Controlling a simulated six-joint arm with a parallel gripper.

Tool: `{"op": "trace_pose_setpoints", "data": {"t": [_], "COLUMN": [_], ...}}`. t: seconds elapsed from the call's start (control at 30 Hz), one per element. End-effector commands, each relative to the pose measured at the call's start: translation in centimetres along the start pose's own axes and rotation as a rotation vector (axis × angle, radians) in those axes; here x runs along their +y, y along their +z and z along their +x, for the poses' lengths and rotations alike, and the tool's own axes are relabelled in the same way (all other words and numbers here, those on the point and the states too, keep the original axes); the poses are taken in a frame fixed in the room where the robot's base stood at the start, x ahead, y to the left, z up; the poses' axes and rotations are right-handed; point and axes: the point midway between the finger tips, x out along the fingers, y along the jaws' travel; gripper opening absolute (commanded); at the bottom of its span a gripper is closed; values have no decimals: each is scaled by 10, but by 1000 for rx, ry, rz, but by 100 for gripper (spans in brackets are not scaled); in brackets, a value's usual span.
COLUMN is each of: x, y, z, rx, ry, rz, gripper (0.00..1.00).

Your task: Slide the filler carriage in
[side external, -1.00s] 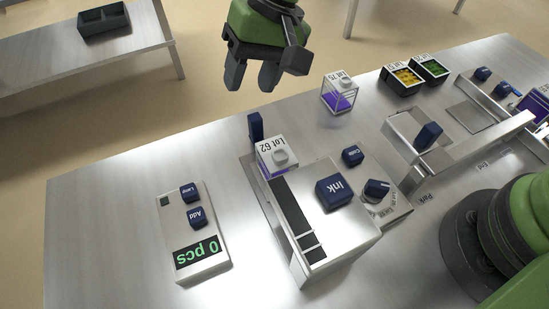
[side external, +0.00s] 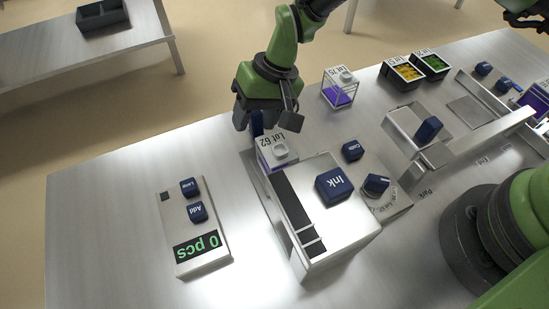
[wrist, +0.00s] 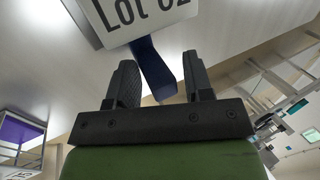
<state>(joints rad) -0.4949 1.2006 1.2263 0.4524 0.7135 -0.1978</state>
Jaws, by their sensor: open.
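A dark blue upright handle (side external: 257,122) stands at the back end of the white-topped Lot 62 unit (side external: 277,149), which sits at the rear of the metal housing with the Ink button (side external: 334,186). This looks like the filler carriage, though no label confirms it. My gripper (side external: 250,122) is at the handle with its fingers pointing down. In the wrist view the handle (wrist: 152,68) lies between the two spread fingers (wrist: 158,75), and the Lot 62 top (wrist: 135,14) is just beyond. The jaws are open; I cannot tell whether a finger touches the handle.
A clear Lot 75 box (side external: 340,90) with purple contents stands right of my gripper. Two dark bins (side external: 431,66) (side external: 401,73) stand farther right. A metal frame with another blue handle (side external: 428,130) is at right.

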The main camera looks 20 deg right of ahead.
Motion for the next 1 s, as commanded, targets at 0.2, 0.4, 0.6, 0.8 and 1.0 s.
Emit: {"op": "trace_pose_setpoints", "data": {"t": [0.2,0.4,0.6,0.8,1.0], "x": [0,-1,-3,-4,-4], "y": [0,0,6,20,34], "z": [0,0,0,-1,-1], "rx": [0,0,-2,-1,-1], "ry": [0,-2,-6,-6,-8], "rz": [0,-1,-1,-2,-3], "gripper": [42,22,23,26,26]}}
